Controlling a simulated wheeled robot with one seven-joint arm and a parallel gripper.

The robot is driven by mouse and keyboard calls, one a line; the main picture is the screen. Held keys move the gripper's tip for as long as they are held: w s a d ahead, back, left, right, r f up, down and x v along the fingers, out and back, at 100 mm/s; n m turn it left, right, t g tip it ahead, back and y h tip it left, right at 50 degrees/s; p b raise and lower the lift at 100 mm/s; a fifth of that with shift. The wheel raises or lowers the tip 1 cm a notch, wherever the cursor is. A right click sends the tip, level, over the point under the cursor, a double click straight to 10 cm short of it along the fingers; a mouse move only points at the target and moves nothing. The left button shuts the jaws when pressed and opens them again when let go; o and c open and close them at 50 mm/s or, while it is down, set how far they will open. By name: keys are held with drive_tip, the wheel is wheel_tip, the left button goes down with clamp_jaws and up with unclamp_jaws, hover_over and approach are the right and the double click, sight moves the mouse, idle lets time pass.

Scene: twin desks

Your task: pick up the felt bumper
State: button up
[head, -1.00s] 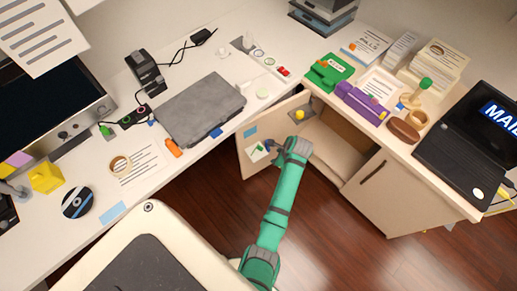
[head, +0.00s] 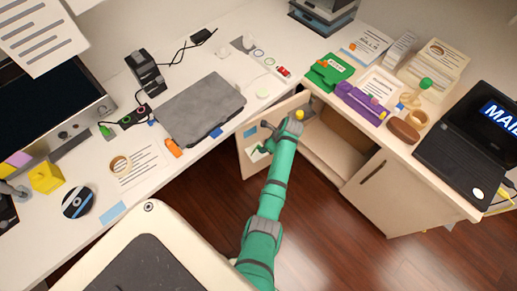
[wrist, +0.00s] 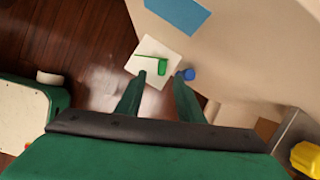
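I cannot tell for sure which thing is the felt bumper. A small blue round piece (wrist: 187,73) on the open cabinet door (wrist: 240,50) fits best. My gripper (wrist: 161,77) is open, with two green fingers apart and nothing seen between them. The blue piece is just beyond the tip of the right finger; whether they touch is unclear. A white square note (wrist: 150,50) with a green piece (wrist: 162,68) lies ahead of the fingertips. In the head view my gripper (head: 267,129) is at the open door, partly hiding it.
A yellow knob-like piece (wrist: 305,158) is at the right in the wrist view. A blue rectangle (wrist: 180,14) is on the door. The cabinet (head: 335,150) stands open under the right desk. Dark wood floor (head: 320,230) is clear in front.

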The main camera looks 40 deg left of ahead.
drive_tip(key=shift+x, duration=2.25)
drive_tip(key=shift+w, duration=0.15)
drive_tip(key=shift+c, duration=0.6)
drive_tip(key=shift+d, duration=0.1)
clamp_jaws()
